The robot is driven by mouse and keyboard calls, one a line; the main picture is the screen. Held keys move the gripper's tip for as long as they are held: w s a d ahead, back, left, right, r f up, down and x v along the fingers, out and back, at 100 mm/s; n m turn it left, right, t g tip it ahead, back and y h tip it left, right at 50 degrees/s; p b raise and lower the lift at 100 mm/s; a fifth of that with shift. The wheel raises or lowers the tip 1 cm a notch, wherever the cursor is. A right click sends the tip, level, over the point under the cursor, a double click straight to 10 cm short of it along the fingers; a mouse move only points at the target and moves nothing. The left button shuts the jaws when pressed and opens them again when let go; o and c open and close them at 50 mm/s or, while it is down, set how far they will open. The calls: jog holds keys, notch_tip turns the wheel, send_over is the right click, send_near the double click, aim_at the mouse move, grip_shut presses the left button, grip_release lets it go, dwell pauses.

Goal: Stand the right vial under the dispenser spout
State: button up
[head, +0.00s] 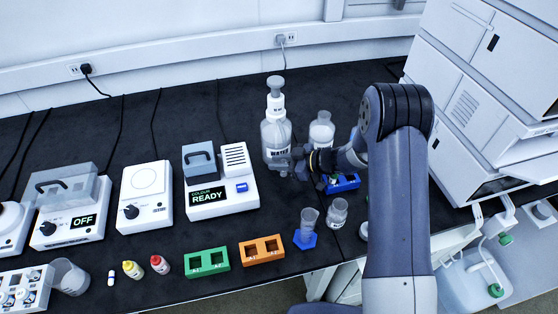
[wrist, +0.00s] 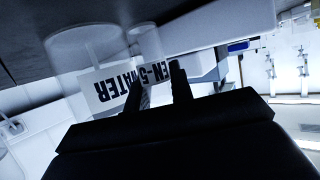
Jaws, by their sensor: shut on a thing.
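The dispenser is a clear bottle with a pump top and a WATER label (head: 276,133), standing at the back middle of the bench. Its label also fills the middle of the wrist view, upside down (wrist: 112,86). My gripper (head: 299,166) is low beside the bottle's right front. In the wrist view my gripper (wrist: 156,82) has its two dark fingers in front of the label. A small clear cylinder (wrist: 146,43), seemingly the held vial, shows at the fingertips. Its lower end and its exact place under the spout cannot be made out.
A blue rack (head: 345,183) is just right of my gripper, with a second clear bottle (head: 321,130) behind. The READY device (head: 221,181) is left.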

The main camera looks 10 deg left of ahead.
jog(key=shift+f+b, duration=0.3)
jog(key=shift+f, duration=0.5)
jog(key=shift+f+b, duration=0.5)
jog(key=shift+f, duration=0.2)
jog(key=o, duration=1)
notch_tip(320, 180, up, 10)
jog(key=shift+r, duration=0.1)
